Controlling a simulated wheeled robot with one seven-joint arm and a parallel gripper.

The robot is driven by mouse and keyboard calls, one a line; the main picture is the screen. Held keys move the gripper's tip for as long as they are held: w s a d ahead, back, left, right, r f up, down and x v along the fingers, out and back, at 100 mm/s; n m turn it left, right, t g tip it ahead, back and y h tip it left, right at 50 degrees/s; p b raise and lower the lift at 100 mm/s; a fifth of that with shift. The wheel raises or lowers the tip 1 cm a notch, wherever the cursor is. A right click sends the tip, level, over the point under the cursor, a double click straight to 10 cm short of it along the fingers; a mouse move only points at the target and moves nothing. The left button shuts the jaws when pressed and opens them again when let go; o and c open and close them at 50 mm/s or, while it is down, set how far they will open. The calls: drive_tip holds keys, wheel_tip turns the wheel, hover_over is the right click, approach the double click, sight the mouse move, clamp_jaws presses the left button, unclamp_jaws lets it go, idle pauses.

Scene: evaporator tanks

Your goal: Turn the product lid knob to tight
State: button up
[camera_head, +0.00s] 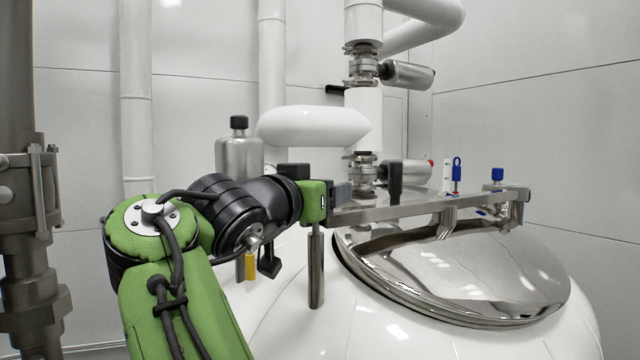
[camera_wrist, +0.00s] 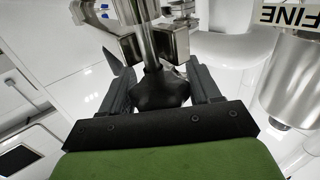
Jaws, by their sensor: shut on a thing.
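The product lid (camera_head: 460,270) is a polished steel dome on the white tank, with a flat steel bar (camera_head: 430,207) across it. My gripper (camera_head: 340,195) is at the bar's left end. In the wrist view a dark, lobed knob (camera_wrist: 160,92) sits between the fingers of my gripper (camera_wrist: 162,88), on a steel rod (camera_wrist: 148,45) that passes by a steel bracket. The gripper is shut on the knob. In the head view the knob is hidden by my gripper, and its tightness cannot be told.
A black upright handle (camera_head: 395,180) stands on the bar close right of my gripper. Steel valves and white pipes (camera_head: 362,115) rise behind it. A steel bottle (camera_head: 239,150) stands behind my arm. A steel cylinder (camera_wrist: 292,85) is close at right in the wrist view.

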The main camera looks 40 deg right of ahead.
drive_tip(key=shift+r, duration=0.2)
drive_tip(key=o, duration=0.9)
drive_tip(key=shift+d+f, duration=0.1)
drive_tip(key=shift+d, duration=0.05)
drive_tip(key=shift+o, duration=0.2)
drive_tip(key=b+v, duration=0.1)
drive_tip(key=v, duration=1.5)
